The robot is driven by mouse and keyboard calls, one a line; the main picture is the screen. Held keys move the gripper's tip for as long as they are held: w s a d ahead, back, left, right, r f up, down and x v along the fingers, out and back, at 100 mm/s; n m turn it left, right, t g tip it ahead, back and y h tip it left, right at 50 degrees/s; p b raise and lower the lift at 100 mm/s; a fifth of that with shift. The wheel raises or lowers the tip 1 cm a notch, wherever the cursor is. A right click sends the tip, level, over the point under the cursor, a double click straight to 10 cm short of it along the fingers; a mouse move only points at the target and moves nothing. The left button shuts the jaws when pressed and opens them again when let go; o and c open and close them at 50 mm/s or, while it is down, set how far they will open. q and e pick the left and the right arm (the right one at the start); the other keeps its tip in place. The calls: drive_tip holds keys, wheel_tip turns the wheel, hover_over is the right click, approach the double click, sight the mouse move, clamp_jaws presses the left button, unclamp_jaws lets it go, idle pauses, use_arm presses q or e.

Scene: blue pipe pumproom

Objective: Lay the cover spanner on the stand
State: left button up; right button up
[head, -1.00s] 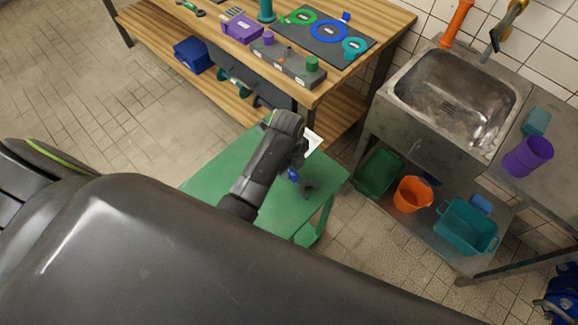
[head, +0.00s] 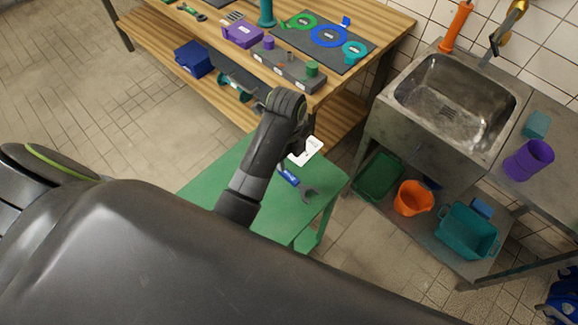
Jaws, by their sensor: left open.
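The cover spanner (head: 289,178), with a blue handle and a dark grey open jaw end, appears to lie on the green stand (head: 216,182), near its right side. Part of its handle end is hidden behind my left arm. My left gripper (head: 301,143) is open and just above the spanner in the picture, apart from its visible part. Its fingers are small, dark and partly hidden by the wrist. My right gripper is not in view.
A white card (head: 307,150) shows beside my left gripper. A wooden bench (head: 392,20) with a grey block, a purple box and coloured rings stands behind. A steel sink (head: 455,105) is at the right, with an orange bucket (head: 413,198) and a teal tub (head: 468,231) below.

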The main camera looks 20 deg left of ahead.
use_arm(q)
drive_tip(key=shift+r+p, duration=1.55)
drive_tip(key=shift+r, duration=0.45)
drive_tip(key=shift+f, duration=0.1)
